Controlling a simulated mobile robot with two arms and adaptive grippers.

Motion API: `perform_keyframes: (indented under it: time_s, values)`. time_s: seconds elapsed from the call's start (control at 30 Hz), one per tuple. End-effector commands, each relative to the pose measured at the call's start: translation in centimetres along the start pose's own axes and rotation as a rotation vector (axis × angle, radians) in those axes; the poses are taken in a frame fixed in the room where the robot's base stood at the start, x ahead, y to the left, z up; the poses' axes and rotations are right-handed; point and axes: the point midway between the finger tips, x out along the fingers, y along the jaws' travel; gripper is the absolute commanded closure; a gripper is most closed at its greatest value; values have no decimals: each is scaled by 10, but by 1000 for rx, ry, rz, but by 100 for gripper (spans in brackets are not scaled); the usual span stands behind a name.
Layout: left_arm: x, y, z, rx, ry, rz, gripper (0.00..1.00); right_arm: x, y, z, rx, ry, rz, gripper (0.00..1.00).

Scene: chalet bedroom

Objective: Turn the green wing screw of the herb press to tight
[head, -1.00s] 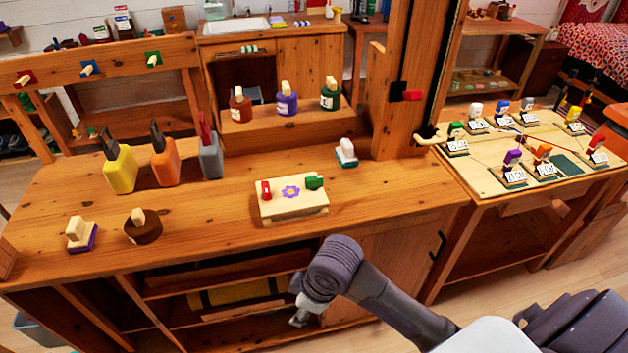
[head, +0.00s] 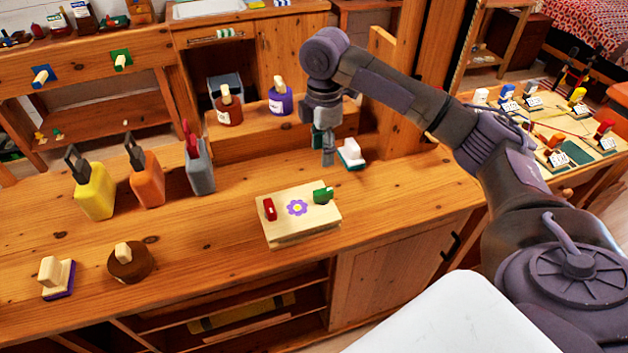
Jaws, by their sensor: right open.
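The herb press (head: 283,228) is a pale wooden block with a purple flower on top, lying on the wooden workbench. Its green wing screw (head: 322,195) stands at the right of its top. A red wing screw (head: 269,209) stands at the left of its top. My right gripper (head: 328,158) points down above the bench, behind the green screw and apart from it. It is open and empty. My left gripper is not in view.
A white-topped stamp-like block (head: 351,154) stands just right of my right gripper. The bench in front of the press is clear.

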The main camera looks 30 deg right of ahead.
Motion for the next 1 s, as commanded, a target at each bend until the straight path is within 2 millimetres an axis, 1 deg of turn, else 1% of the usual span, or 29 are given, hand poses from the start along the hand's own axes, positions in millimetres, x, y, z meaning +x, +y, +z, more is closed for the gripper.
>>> perform_keyframes:
  time_s: [0.03,0.17,0.2,0.3,0.37,0.43,0.6,0.67,0.8,1.0]
  values:
    - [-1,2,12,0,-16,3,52,6,-1,0,0,-2,-4,52]
    - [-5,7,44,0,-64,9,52,29,-1,1,1,-3,-4,52]
    - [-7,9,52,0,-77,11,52,38,-1,1,2,-4,-6,52]
    - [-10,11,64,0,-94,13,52,60,-1,1,3,-3,-4,52]
    - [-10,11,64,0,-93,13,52,72,-1,0,2,-3,-4,52]
    - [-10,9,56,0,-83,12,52,87,-1,0,1,-3,-4,52]
    - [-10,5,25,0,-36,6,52,115,-1,0,1,-2,-2,52]
    - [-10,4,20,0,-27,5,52,121,-1,0,1,-2,-1,52]
    - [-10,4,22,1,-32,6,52,131,0,0,1,-1,1,52]
    - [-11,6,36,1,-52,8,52,133,0,0,1,-1,2,52]
